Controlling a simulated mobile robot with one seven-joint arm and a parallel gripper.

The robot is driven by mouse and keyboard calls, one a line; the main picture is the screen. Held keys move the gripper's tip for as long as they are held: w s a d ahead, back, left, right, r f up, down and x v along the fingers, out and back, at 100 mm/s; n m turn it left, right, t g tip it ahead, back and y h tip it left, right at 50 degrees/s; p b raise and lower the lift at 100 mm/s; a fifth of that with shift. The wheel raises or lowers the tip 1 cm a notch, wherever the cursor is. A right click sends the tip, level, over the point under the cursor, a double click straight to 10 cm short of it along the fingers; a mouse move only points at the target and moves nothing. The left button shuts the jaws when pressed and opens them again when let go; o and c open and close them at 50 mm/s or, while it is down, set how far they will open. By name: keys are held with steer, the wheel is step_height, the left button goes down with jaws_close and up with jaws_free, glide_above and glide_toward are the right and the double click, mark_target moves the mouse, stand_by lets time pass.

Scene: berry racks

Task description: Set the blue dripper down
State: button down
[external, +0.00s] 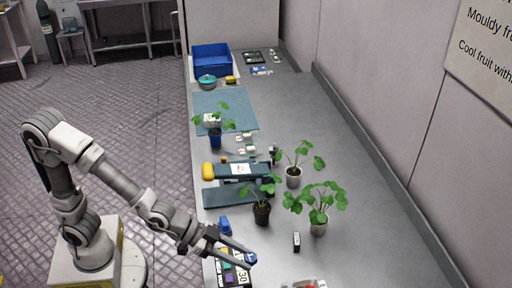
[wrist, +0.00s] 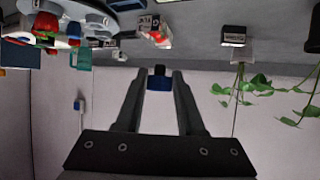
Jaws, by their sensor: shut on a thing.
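My gripper (external: 245,254) is over the near end of the long grey bench. Its two fingers are shut on a small blue dripper (external: 251,258), which shows at the fingertips. In the wrist view the same blue dripper (wrist: 158,82) sits between the fingertips of my gripper (wrist: 158,76), with a dark top part. Just below the fingers in the external view is a dark tray (external: 228,276) with coloured pieces and a "30" label. I cannot tell whether the dripper touches anything beneath it.
Another blue item (external: 225,225) stands near the bench's left edge. A small black-and-white block (external: 296,241) and potted plants (external: 319,224), (external: 262,212) stand to the right and behind. A red-and-white item (external: 308,284) lies at the near edge. The bench's right side is clear.

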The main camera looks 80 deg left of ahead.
steer(key=w+d+p, duration=0.3)
steer(key=w+d, duration=0.1)
steer(key=w, duration=1.1)
steer(key=w+a+f, duration=0.2)
steer(key=w+a, duration=0.1)
steer(key=w+a+f+b, duration=0.1)
steer(key=w+a+f, duration=0.1)
steer(key=w+a+f+b, duration=0.1)
steer(key=w+a+f, duration=0.2)
steer(key=shift+w+a, duration=0.3)
steer(key=shift+f+b, duration=0.45)
steer(key=shift+f, duration=1.5)
steer(key=shift+f, duration=0.15)
steer(key=c, duration=0.5)
jaws_free()
